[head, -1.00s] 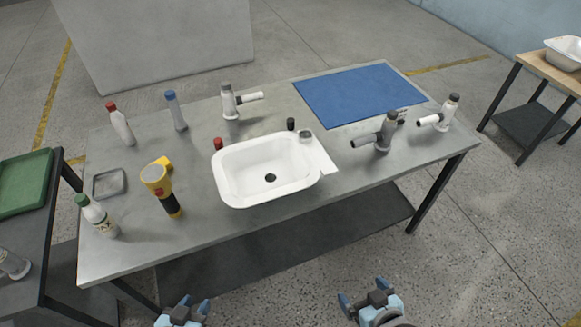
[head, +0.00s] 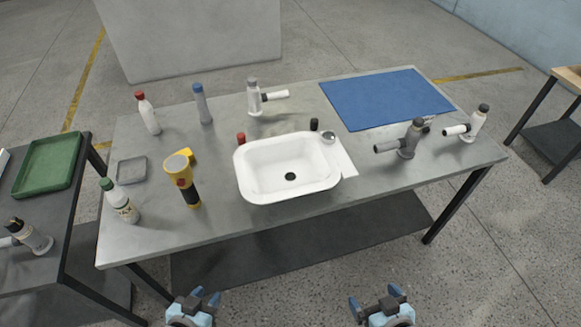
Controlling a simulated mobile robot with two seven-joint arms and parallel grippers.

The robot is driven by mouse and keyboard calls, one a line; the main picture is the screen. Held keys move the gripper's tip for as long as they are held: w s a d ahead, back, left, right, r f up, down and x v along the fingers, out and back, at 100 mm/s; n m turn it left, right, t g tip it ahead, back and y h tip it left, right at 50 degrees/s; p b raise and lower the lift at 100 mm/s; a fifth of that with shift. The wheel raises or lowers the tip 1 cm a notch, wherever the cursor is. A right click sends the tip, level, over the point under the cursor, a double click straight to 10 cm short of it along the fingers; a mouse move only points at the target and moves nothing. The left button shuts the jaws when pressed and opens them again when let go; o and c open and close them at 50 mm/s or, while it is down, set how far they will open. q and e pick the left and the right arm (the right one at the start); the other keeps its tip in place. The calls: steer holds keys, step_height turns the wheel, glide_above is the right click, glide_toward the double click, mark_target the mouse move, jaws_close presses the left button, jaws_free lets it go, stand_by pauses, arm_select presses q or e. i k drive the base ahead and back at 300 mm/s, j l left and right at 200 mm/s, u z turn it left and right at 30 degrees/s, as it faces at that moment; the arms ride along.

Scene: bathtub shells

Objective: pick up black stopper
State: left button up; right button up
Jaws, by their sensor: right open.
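A small black stopper (head: 314,124) stands on the grey table (head: 225,225), just behind the back rim of the white tub shell (head: 247,187), near its right corner. A similar red stopper (head: 240,138) stands at the tub's back left. The tub has a dark drain hole (head: 290,177) in its floor. My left gripper (head: 206,295) is at the bottom of the view, short of the table's front edge, with its fingertips apart and empty. My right gripper (head: 375,297) is also in front of the table, open and empty. Both are well away from the black stopper.
White and grey tap-like fittings (head: 410,140) stand at the right and behind the tub. A blue mat (head: 385,98) lies at the back right. A side table with a green tray (head: 48,165) is further left.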

mark_target(314, 121)
steer(key=i+l+u, duration=0.35)
steer(key=l, duration=0.3)
steer(key=i+l+u, duration=0.2)
steer(key=l, duration=0.15)
